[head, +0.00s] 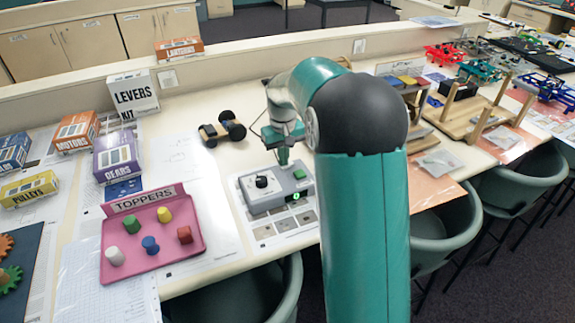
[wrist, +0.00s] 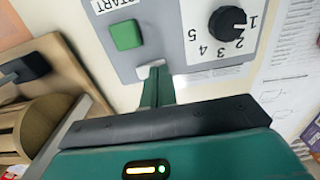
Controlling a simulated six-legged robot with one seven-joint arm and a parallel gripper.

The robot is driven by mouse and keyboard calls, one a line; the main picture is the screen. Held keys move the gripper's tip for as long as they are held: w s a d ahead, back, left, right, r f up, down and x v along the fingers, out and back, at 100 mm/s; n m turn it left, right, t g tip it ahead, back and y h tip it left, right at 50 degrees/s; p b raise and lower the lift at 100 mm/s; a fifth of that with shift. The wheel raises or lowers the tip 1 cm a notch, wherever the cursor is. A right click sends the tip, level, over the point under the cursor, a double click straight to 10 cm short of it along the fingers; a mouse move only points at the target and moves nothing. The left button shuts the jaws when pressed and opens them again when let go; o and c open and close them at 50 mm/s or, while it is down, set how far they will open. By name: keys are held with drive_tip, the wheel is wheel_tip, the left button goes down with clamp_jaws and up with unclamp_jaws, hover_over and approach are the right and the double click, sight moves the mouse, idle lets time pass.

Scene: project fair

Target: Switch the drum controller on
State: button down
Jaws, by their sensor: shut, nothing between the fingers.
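The drum controller (head: 262,190) is a grey box on the table, right of the pink tray. It has a black knob (head: 262,181), a green button (head: 299,174) and a small green lit display (head: 295,196). In the wrist view, the green button (wrist: 125,35) sits by the word START, and the knob (wrist: 228,22) has numbers around it. My gripper (head: 283,162) is above the controller's far edge, between knob and button. In the wrist view, my gripper (wrist: 152,78) is shut and empty, beside the button. Whether the tips touch the box cannot be told.
A pink TOPPERS tray (head: 190,254) with several coloured pegs is at left. A small wheeled object (head: 222,130) lies behind the controller. Kit boxes (head: 133,92) stand farther left. Wooden frames (head: 470,110) are at right, beyond my arm. Chairs stand below the table's front edge.

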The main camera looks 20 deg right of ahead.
wheel_tip(320, 180, up, 7)
drive_tip(key=shift+f, duration=0.2)
idle(0.6)
drive_tip(key=shift+s+a, duration=0.1)
drive_tip(key=s+a+r+t, duration=0.1)
drive_tip(key=s+a+r, duration=0.2)
drive_tip(key=s, duration=0.4)
drive_tip(key=s+a+r+t, duration=0.2)
drive_tip(key=s+a, duration=0.1)
drive_tip(key=s, duration=0.4)
drive_tip(key=s+a+r+t, duration=0.1)
drive_tip(key=s+a+r, duration=0.25)
drive_tip(key=s, duration=0.35)
drive_tip(key=s+a+f+t, duration=0.1)
drive_tip(key=s+a+f, duration=0.1)
drive_tip(key=s, duration=0.6)
drive_tip(key=shift+f+t, duration=0.3)
drive_tip(key=shift+f, duration=0.3)
